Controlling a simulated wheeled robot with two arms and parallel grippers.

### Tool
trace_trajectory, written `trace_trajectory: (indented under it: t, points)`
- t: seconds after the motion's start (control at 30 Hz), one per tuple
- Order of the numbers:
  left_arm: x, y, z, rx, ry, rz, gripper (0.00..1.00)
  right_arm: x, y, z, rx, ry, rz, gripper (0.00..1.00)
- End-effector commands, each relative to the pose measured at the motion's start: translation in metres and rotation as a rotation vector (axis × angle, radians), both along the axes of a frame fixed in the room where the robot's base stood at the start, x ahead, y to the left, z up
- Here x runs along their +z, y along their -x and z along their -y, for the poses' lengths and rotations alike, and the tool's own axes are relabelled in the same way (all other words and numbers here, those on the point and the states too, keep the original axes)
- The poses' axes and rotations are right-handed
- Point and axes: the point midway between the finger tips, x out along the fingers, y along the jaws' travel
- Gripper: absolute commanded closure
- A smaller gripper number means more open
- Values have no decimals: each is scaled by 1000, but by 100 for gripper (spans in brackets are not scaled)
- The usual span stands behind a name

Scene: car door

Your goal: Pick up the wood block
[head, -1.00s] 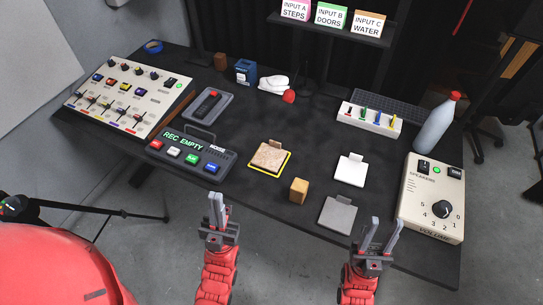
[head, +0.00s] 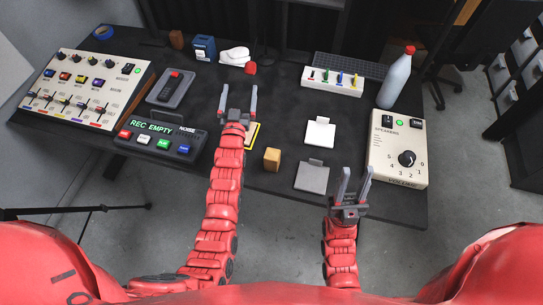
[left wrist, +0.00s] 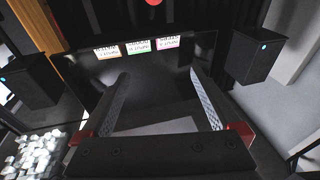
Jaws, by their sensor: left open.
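A tan wood block (head: 272,158) stands near the front edge of the table in the head view. A darker brown block (head: 176,39) stands at the far back left. My left gripper (head: 239,97) is open with nothing between its fingers, over the middle of the table, farther back and left of the tan block. Its spread fingers also show in the left wrist view (left wrist: 161,97), where neither block can be made out. My right gripper (head: 357,180) has its fingers apart and empty, near the front edge, right of the tan block.
A yellow-edged pad (head: 253,134) is mostly hidden behind my left arm. A grey square (head: 312,176) and white square (head: 320,132) lie right of the tan block. The recorder box (head: 157,142) is left, the speaker panel (head: 398,150) right. A bottle (head: 396,79) stands behind the panel.

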Motion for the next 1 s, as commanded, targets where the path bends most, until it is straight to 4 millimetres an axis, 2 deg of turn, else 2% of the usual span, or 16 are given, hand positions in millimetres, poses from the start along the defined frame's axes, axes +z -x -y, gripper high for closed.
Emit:
trace_trajectory:
  t: [0.03, 0.13, 0.2, 0.3, 0.47, 0.6, 0.73, 0.87, 1.0]
  points:
    - [-6, -17, 10, -11, -3, -101, 3, 7, 0, 0, 0, 0, 0, 61]
    - [-37, -38, 29, -36, -20, -343, 3, 13, 0, 0, 0, 0, 0, 61]
    - [-56, -44, 44, -56, -37, -514, 3, 18, 0, 0, 0, 0, 0, 61]
    - [-76, -38, 62, -84, -69, -754, 3, 25, 0, 0, 0, 0, 0, 61]
    - [-89, 0, 85, -125, -141, -1130, 3, 35, 0, 0, 0, 0, 0, 61]
    - [-80, 47, 94, -147, -212, -1418, 3, 42, 0, 0, 0, 0, 0, 61]
    - [-67, 84, 94, -151, -265, -1605, 3, 46, 0, 0, 0, 0, 0, 61]
    - [-59, 101, 93, -151, -292, -1691, 3, 45, 0, 0, 0, 0, 0, 61]
    - [-78, 107, 94, -153, -299, -1713, 3, 28, 0, 0, 0, 0, 0, 61]
